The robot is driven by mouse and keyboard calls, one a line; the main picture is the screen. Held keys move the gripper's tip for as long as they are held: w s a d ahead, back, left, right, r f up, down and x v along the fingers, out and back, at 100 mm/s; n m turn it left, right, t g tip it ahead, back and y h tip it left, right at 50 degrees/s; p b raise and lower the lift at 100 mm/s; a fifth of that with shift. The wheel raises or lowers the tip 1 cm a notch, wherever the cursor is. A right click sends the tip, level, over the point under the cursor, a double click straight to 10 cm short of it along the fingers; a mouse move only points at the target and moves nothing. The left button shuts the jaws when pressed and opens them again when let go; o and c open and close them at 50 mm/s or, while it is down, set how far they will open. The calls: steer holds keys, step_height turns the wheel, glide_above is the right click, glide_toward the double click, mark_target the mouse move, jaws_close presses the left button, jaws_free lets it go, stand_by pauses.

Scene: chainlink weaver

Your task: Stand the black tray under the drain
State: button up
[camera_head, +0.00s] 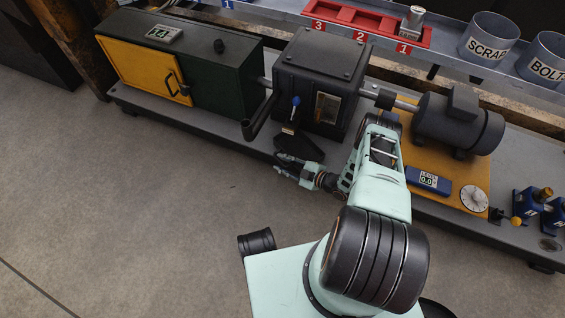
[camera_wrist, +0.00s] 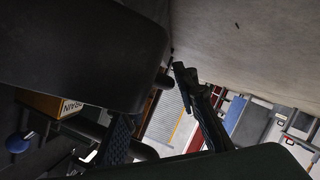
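The black tray (camera_head: 298,145) appears as a low dark shape at the front foot of the black gearbox (camera_head: 319,85), by the bench's front edge. The drain is small and dark there; a DRAIN label (camera_wrist: 70,106) shows upside down in the wrist view. A blue-tipped lever (camera_head: 295,102) is above the tray. My gripper (camera_head: 281,165) is just in front of the tray with its fingers apart and nothing visibly between them. Its fingers also show apart in the wrist view (camera_wrist: 165,125). A large dark slab fills that view's upper left; I cannot tell if it is the tray.
The grey bench base (camera_head: 215,128) runs along the machine. A black motor (camera_head: 458,120) and a blue display (camera_head: 428,182) are to the right. A yellow-doored cabinet (camera_head: 145,70) is to the left. A red rack (camera_head: 365,22) and two bins are behind. The floor (camera_head: 150,210) in front is clear.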

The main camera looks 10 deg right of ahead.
steer(key=p+v, duration=0.3)
steer(key=v, duration=0.9)
steer(key=shift+w+r, duration=0.1)
